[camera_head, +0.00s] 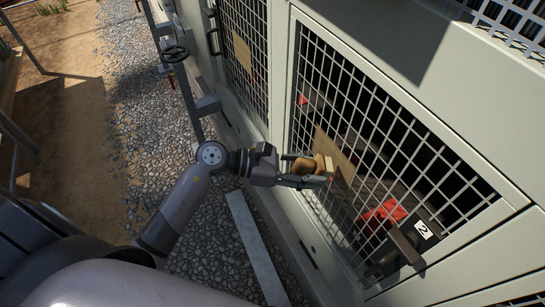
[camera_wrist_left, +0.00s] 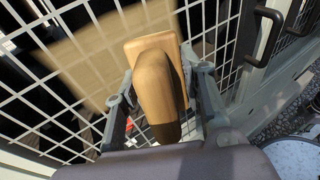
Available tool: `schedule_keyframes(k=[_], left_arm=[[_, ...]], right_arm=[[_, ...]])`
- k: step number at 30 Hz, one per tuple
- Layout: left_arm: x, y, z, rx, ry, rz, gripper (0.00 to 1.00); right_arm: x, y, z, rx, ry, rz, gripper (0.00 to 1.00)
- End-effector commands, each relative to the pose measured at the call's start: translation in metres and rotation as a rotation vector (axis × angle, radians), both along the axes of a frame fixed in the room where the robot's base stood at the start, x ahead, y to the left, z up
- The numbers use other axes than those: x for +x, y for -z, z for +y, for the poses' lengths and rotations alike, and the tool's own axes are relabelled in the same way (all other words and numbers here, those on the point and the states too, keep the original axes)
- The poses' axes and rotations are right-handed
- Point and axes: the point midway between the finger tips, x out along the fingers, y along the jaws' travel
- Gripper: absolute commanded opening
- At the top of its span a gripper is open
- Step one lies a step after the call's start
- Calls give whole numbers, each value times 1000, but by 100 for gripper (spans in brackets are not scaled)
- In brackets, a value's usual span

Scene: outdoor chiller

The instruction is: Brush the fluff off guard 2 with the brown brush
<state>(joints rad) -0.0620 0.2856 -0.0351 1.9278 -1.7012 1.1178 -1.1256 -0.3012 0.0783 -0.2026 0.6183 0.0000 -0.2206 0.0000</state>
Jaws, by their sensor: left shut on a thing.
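Guard 2 (camera_head: 361,110) is a pale-framed mesh panel on the right in the head view; a "2" label (camera_head: 423,229) is at its lower right. A flat tan patch (camera_head: 335,153) shows on or behind its mesh; it may be the fluff, and I cannot tell its depth. The patch also shows at upper left in the left wrist view (camera_wrist_left: 88,58). My left gripper (camera_head: 326,172) is shut on the brown brush (camera_head: 312,164), close in front of the mesh beside the patch. The brush (camera_wrist_left: 154,85) hides its own far face, so contact with the mesh cannot be told.
Another mesh panel (camera_head: 236,42) with a tan patch is further left. A dark handle (camera_head: 405,244) sticks out near the label. A pipe with a valve wheel (camera_head: 174,53) stands left of the cabinet. Gravel (camera_head: 150,90) covers the ground beside it.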

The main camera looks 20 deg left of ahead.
Motion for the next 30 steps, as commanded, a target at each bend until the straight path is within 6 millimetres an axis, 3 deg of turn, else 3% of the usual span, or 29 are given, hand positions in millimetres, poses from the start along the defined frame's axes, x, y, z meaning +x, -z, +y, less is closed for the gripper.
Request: schedule_keyframes(k=[6,11,16,30], left_arm=[[11,17,72,-162,-376,-103,15],[11,26,96,-188,-467,-148,15],[17,26,94,-192,-479,-158,15],[52,26,66,-191,-475,-156,15]], right_arm=[[3,-9,-5,-6,3,-5,40],[3,-10,-5,-6,4,-5,40],[3,-12,-5,-5,3,-5,40],[3,-20,-2,-2,2,-6,40]])
